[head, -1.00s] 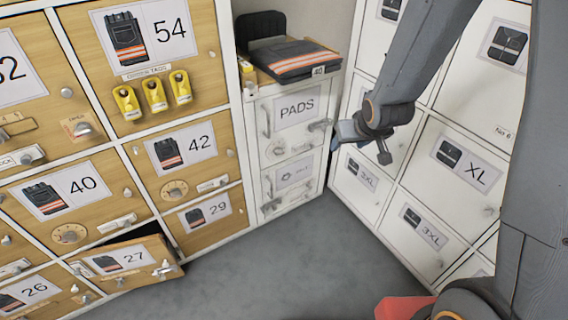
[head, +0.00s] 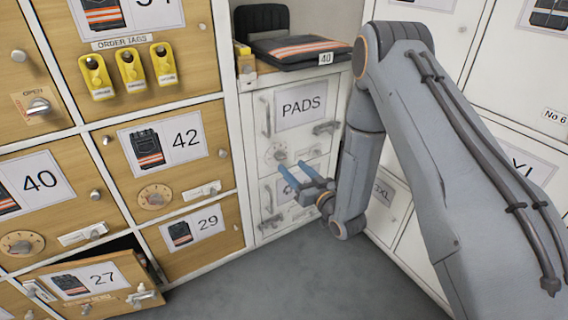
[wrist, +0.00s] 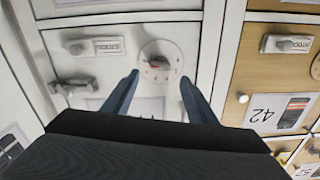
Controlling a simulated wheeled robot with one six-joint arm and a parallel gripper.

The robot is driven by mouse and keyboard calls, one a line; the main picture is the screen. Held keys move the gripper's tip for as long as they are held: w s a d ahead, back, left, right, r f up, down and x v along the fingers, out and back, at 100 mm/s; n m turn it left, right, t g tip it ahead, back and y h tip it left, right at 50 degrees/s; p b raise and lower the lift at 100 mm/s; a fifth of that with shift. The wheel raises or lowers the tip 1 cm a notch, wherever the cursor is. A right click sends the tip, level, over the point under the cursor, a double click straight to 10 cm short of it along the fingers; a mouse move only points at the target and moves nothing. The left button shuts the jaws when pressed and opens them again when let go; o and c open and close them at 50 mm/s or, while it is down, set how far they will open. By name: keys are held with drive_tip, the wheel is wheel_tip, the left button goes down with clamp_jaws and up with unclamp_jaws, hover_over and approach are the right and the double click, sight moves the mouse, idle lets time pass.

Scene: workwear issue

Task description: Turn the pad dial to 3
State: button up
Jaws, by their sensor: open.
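The pad dial (head: 277,153) is a small round white dial at the lower left of the white PADS door (head: 262,112). In the wrist view the dial (wrist: 158,54) shows upside down, just beyond and between my fingertips, with a reddish pointer and small marks too blurred to read. My gripper (head: 293,172) has blue fingers, is open and empty, and is in front of the white cabinet just below the dial in the head view. I see no contact with the dial in the wrist view (wrist: 160,80).
A lever handle (head: 327,127) and a small labelled latch (head: 312,152) sit right of the dial. Wooden lockers stand at left, where the 27 door (head: 105,275) is ajar. White lockers stand at right. A folded garment (head: 300,52) lies above the PADS door.

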sight(283, 157)
drive_tip(key=b+x, duration=0.1)
drive_tip(key=x, duration=0.5)
drive_tip(key=shift+w+a, duration=0.2)
drive_tip(key=shift+w, duration=0.05)
drive_tip(key=c, duration=1.1)
drive_tip(key=shift+o, duration=0.2)
